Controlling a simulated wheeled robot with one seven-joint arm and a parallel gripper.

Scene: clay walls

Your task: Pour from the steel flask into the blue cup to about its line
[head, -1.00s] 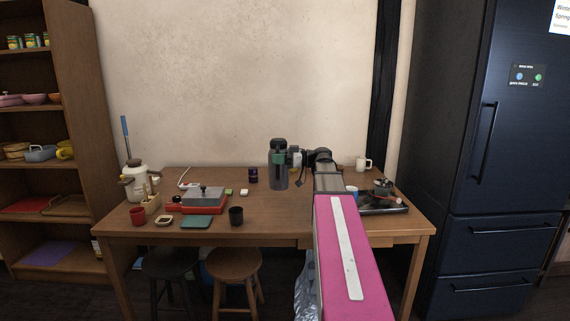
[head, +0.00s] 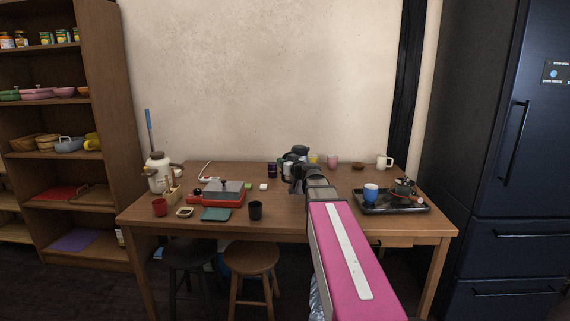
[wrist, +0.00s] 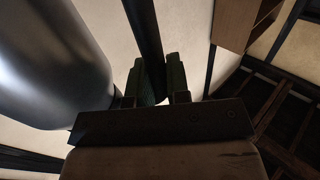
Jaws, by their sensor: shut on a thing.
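The steel flask shows in the wrist view as a large smooth grey cylinder (wrist: 50,60) on the left. My gripper (wrist: 160,85) has its green pads closed on a dark bar beside the flask body, which looks like its handle. In the head view my gripper (head: 298,176) is over the back middle of the table, and the flask's dark top (head: 298,151) shows just behind it; most of the flask is hidden. The blue cup (head: 371,194) stands upright on a dark tray (head: 392,211), to the right of my gripper and apart from it. Its line and contents cannot be made out.
A dark pot (head: 404,186) shares the tray. A pink cup (head: 333,162), a brown bowl (head: 358,166) and a white mug (head: 384,162) stand along the back. A red-based grill (head: 217,194), a black cup (head: 255,210) and a red cup (head: 160,207) are at left.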

